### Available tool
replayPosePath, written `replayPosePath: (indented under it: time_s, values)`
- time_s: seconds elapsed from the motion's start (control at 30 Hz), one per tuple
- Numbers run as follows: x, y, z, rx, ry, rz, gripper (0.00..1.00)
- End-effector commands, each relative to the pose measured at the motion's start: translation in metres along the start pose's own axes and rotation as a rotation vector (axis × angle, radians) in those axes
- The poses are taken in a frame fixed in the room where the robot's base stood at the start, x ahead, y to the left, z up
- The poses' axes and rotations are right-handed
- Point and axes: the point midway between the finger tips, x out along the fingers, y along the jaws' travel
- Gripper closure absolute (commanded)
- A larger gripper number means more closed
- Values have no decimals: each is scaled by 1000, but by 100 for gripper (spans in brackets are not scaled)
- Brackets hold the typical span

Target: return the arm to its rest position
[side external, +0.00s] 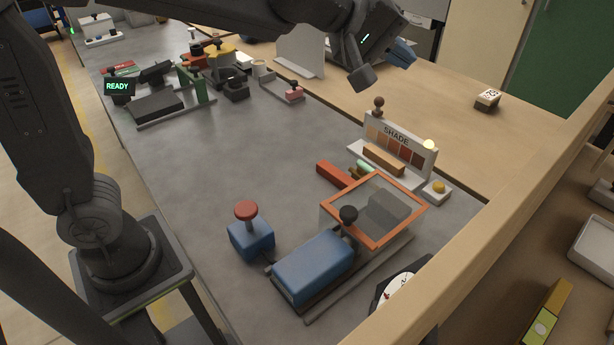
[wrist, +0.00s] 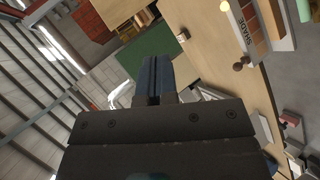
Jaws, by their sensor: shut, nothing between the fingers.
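My gripper (side external: 404,52) is up in the air at the top of the side external view, above the wooden bench top. Its blue fingers are shut together with nothing between them. In the wrist view the gripper (wrist: 154,72) also shows as two blue fingers side by side. The wrist view is tilted and looks out across the room, and the fingers touch nothing there. My arm reaches across the top of the side external view from its base at the left.
Below stand a SHADE board (side external: 398,148) with an orange-brown brick (side external: 383,160), an orange-framed box (side external: 345,213), a blue machine (side external: 312,267) and a red-knobbed blue block (side external: 250,240). A pale hollow brick (side external: 488,99) lies on the wood. The grey mat's middle (side external: 230,160) is clear.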

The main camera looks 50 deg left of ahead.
Motion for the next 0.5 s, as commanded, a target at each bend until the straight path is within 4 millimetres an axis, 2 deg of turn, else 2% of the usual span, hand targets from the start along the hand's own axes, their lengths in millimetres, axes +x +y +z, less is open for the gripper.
replayPosePath:
  time_s: [0.03,0.17,0.2,0.4,0.5]
  values:
    - [-26,-12,6,108,-17,-26,100]
    - [-79,-59,27,386,-71,-140,100]
    - [-94,-76,32,467,-87,-184,100]
    - [-155,-166,52,788,-154,-426,100]
    - [-174,-198,56,882,-180,-526,100]
